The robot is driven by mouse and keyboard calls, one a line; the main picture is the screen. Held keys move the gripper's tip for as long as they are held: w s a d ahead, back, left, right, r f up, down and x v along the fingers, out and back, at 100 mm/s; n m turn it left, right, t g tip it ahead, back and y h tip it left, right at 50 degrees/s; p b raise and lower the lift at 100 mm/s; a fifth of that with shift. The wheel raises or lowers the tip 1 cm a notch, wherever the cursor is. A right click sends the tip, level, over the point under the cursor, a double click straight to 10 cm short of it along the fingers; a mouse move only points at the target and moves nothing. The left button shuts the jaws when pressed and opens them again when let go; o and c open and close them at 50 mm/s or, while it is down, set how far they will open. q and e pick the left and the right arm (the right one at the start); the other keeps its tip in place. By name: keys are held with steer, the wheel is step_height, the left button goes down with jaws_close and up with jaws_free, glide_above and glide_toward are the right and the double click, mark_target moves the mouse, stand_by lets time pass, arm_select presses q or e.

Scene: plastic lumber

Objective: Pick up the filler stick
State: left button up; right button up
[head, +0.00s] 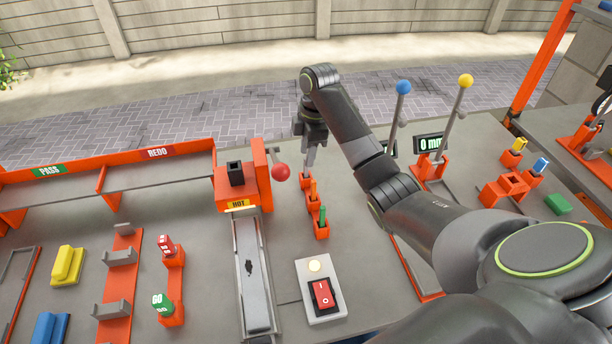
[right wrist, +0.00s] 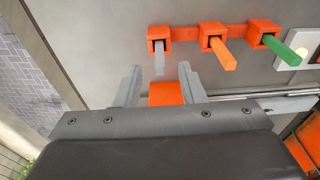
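Three sticks stand in a row of orange holders. In the right wrist view they are a grey stick (right wrist: 159,57), an orange stick (right wrist: 224,54) and a green stick (right wrist: 283,50). In the head view the orange stick (head: 313,189) and green stick (head: 322,215) show clearly; the grey one is hard to tell from my fingers. My right gripper (head: 310,158) points down over the farthest holder. In the right wrist view the right gripper (right wrist: 160,76) is open, its fingers apart, with the grey stick ahead of the gap. My left gripper is not in view.
A hot orange box (head: 237,190) with a red-knobbed lever (head: 281,172) stands left of the holders. A red switch (head: 322,294) lies in front. Levers with blue (head: 403,87) and yellow (head: 466,81) knobs stand behind my right arm.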

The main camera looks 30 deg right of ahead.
mark_target(306, 172)
steer(key=f, duration=0.2)
steer(key=f+p, duration=0.1)
steer(key=shift+w+a+f, duration=0.1)
steer(key=shift+a+f, duration=0.1)
steer(key=shift+f, duration=0.15)
jaws_close()
